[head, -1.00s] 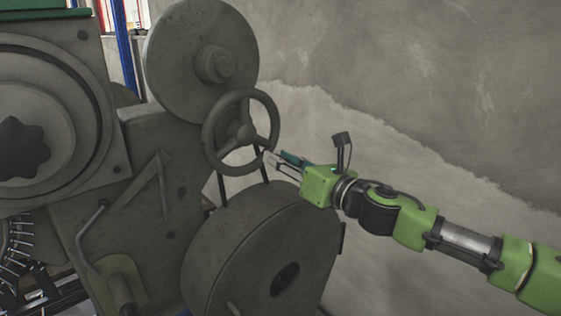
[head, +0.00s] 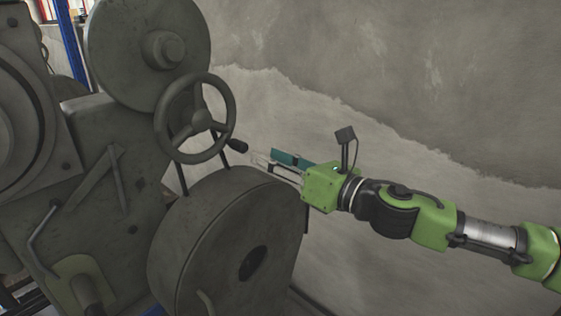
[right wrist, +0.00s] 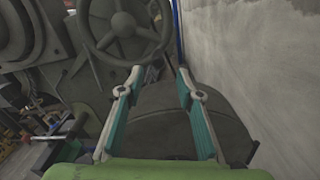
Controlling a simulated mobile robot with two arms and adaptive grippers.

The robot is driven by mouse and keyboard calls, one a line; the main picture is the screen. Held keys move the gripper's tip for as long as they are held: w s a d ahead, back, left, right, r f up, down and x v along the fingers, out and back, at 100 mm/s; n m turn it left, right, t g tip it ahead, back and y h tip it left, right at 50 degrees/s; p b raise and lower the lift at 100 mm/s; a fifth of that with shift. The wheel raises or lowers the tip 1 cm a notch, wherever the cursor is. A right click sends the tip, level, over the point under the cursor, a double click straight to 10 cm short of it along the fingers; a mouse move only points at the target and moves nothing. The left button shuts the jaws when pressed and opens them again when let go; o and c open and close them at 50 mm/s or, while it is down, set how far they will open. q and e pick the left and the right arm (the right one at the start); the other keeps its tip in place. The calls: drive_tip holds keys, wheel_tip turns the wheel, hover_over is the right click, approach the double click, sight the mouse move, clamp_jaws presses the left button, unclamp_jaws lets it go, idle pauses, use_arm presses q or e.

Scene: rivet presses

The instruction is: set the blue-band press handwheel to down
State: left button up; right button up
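The dark grey handwheel (head: 202,119) has three spokes and is mounted on the press, left of centre in the head view. A black handle knob (head: 238,145) sticks out at its lower right. The handwheel (right wrist: 122,25) also shows at the top of the right wrist view. My right gripper (head: 262,161) is just right of and slightly below the knob, with a small gap in the head view. In the right wrist view my right gripper (right wrist: 157,74) has its fingers spread and nothing visibly held. No blue band shows on the press. My left gripper is out of view.
A large dark drum (head: 222,240) sits below the handwheel, and a big round disc (head: 150,50) above it. A bent lever (head: 45,232) is at lower left. The grey wall (head: 400,80) runs close behind my right arm. A blue post (head: 72,45) stands at the back.

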drive_tip(key=shift+v, duration=1.05)
